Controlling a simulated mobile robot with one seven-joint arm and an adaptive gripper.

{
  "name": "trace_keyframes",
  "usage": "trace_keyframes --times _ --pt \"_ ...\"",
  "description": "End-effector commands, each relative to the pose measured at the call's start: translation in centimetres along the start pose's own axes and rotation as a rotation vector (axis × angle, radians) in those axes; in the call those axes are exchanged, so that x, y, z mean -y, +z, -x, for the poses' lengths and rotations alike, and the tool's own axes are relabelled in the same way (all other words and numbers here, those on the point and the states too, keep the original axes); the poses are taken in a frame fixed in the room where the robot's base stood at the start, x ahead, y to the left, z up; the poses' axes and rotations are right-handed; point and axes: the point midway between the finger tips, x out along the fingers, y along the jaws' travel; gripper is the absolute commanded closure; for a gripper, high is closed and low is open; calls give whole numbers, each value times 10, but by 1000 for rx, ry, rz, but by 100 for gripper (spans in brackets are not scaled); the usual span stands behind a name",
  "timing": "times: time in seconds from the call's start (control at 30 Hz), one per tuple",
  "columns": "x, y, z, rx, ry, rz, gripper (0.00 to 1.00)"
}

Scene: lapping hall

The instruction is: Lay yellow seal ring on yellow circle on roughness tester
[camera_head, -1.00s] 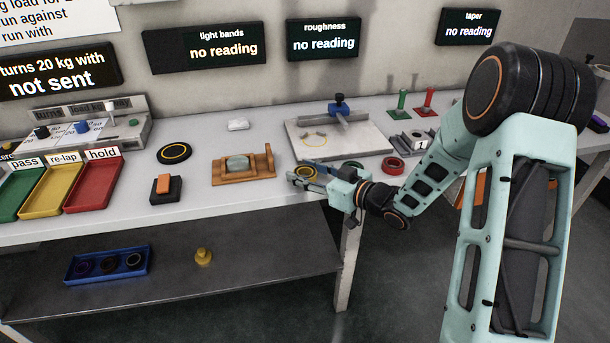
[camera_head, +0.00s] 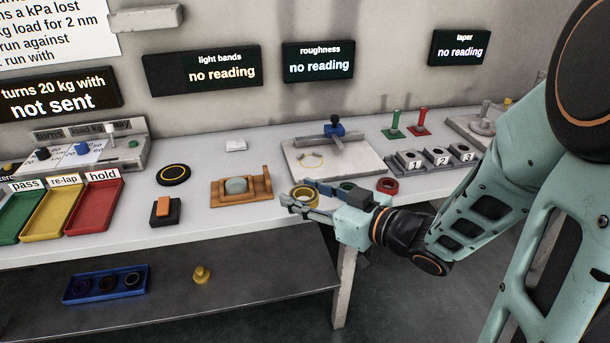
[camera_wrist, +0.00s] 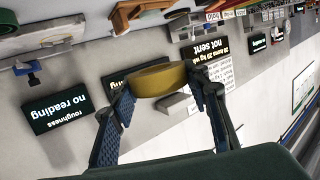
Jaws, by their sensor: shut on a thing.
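The yellow seal ring (camera_head: 303,195) is held between the two fingertips of my gripper (camera_head: 302,198). In the wrist view the ring (camera_wrist: 158,80) is clamped edge-on between the finger pads (camera_wrist: 160,88). The roughness tester (camera_head: 355,166) is a pale flat plate with a blue-topped stylus arm, behind my gripper. The yellow circle (camera_head: 312,161) is marked on the left part of its plate and looks bare. The ring is in front of the plate, near the bench's front edge, apart from the circle.
A red ring (camera_head: 388,186) and a partly hidden green ring (camera_head: 347,185) lie right of the held ring. Numbered grey blocks (camera_head: 437,157) stand right of the tester. A wooden fixture (camera_head: 258,187) is to the left. The blue-topped stylus arm (camera_head: 337,128) rises from the plate.

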Motion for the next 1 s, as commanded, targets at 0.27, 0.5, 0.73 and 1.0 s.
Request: trace_keyframes --times 0.27,0.5,0.73,1.0 --pt "-17 -6 -2 -1 64 -13 82" --pt "-88 -15 -6 -1 310 -65 82" --pt "-148 -12 4 0 546 -113 82" --pt "-198 4 24 2 780 -160 82"
